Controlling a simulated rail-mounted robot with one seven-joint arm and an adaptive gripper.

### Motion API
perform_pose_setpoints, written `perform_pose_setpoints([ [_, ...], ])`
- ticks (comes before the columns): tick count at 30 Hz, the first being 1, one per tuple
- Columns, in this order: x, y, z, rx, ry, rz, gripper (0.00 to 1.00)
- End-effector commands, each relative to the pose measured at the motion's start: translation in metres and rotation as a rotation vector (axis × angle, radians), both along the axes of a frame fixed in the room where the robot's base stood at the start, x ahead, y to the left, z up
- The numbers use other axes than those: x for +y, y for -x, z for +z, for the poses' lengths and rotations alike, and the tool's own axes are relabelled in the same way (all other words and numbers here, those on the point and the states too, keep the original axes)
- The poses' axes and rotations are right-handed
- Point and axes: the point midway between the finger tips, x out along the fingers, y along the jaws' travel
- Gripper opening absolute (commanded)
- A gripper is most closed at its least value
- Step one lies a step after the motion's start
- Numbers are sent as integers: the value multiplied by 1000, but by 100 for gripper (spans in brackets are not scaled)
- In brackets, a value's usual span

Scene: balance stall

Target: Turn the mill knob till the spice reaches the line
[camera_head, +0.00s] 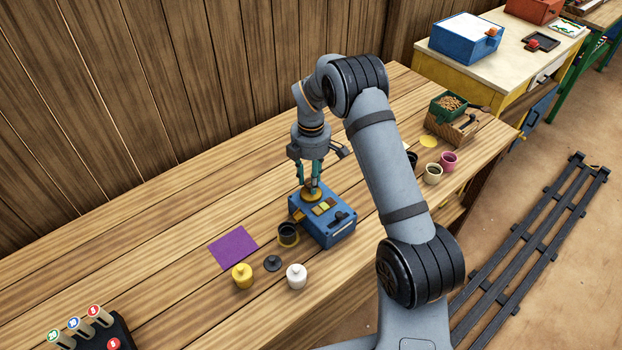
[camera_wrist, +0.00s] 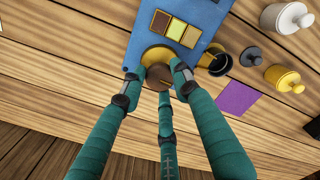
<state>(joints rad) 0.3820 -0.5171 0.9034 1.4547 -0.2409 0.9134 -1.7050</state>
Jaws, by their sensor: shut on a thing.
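The blue mill (camera_head: 327,222) stands on the wooden table, with a row of coloured swatches and a dark part on its top. Its round yellow-brown knob (camera_head: 312,194) is at the far left end of the top. My gripper (camera_head: 313,182) comes down from above and is shut on the knob. In the wrist view the green fingers (camera_wrist: 158,80) close around the knob (camera_wrist: 158,58). A dark cup (camera_head: 288,236) stands beside the mill, under its yellow spout side. The spice level and any line in the cup cannot be made out.

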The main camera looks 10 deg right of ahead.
Motion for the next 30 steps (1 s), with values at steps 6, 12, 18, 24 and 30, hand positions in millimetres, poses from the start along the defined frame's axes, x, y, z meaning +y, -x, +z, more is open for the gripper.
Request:
perform_pose_setpoints([
  [6,0,0,-2,-1,0,-109,4],
  [12,0,-1,-3,-2,0,-279,4],
  [18,0,-1,-3,-2,0,-469,4],
  [24,0,-1,-2,-2,-1,-654,4],
  [30,0,-1,-2,-2,0,-812,4],
])
